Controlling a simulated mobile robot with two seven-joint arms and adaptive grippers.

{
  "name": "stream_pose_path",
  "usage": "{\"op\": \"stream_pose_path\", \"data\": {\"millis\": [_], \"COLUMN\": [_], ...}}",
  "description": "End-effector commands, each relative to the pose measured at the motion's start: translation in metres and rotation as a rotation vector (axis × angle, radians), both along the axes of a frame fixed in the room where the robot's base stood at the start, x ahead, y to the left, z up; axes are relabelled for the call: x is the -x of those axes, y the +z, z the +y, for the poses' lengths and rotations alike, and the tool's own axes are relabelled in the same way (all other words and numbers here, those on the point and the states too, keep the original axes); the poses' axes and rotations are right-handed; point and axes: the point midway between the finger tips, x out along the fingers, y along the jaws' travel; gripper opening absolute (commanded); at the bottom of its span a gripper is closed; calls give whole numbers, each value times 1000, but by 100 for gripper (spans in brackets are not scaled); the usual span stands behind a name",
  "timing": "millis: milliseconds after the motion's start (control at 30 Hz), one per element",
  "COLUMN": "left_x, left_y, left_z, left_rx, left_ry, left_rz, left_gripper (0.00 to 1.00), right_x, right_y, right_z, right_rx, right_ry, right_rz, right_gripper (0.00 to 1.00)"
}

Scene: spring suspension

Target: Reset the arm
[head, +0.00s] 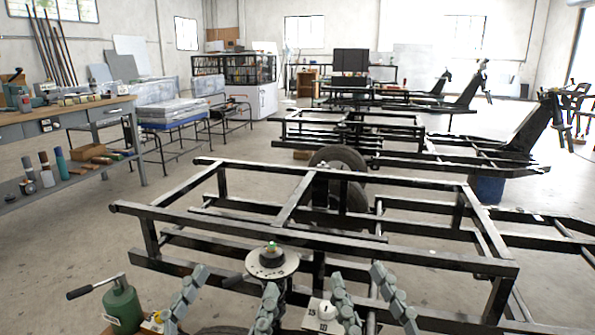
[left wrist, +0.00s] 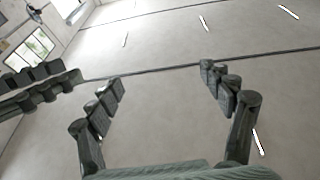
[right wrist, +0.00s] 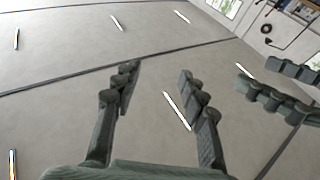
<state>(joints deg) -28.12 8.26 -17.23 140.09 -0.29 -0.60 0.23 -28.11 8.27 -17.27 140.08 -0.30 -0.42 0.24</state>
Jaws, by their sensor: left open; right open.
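My left gripper (head: 236,279) is at the bottom of the head view, its two jointed grey-green fingers pointing up and spread apart. My right gripper (head: 358,269) is beside it to the right, also pointing up with its fingers apart. Nothing is between the fingers of the left gripper in the left wrist view (left wrist: 160,78), nor of the right gripper in the right wrist view (right wrist: 158,72). Each wrist view also shows the other gripper's fingers at one side. Behind the fingers, both wrist views show a pale surface with bright light strips, apparently the ceiling. The lower arms are out of view.
A black metal frame (head: 330,238) stands just ahead, with a tyre (head: 340,160) behind it. A round pale disc (head: 272,264) with a green-topped hub is near the left gripper. A green lever-handled device (head: 122,305) is at lower left. A workbench (head: 60,116) stands left; grey floor lies between.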

Motion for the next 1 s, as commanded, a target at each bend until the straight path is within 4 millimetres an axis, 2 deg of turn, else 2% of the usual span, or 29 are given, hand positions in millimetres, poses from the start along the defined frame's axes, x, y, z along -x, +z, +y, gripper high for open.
{"op": "stream_pose_path", "data": {"millis": [267, 367, 467, 567, 600, 700, 833, 900, 1000], "left_x": [-27, -30, -24, 0, 14, 52, 94, 109, 119], "left_y": [-80, -121, -172, -230, -251, -290, -317, -324, -330], "left_z": [16, 30, 55, 91, 106, 140, 170, 178, 184], "left_rx": [-138, -200, -275, -358, -387, -443, -483, -495, -502], "left_ry": [45, 71, 108, 158, 178, 223, 263, 275, 283], "left_rz": [318, 475, 686, 949, 1053, 1281, 1488, 1554, 1597], "left_gripper": [80, 80, 80, 80, 80, 80, 80, 80, 80], "right_x": [-27, -31, -24, 0, 14, 52, 94, 109, 119], "right_y": [-80, -121, -173, -231, -252, -291, -318, -325, -330], "right_z": [-17, -31, -55, -91, -106, -140, -170, -179, -185], "right_rx": [139, 201, 276, 358, 387, 444, 485, 496, 503], "right_ry": [-45, -72, -109, -158, -179, -224, -264, -276, -285], "right_rz": [320, 478, 689, 951, 1056, 1284, 1490, 1556, 1600], "right_gripper": [42, 42, 42, 42, 42, 42, 42, 42, 42]}}
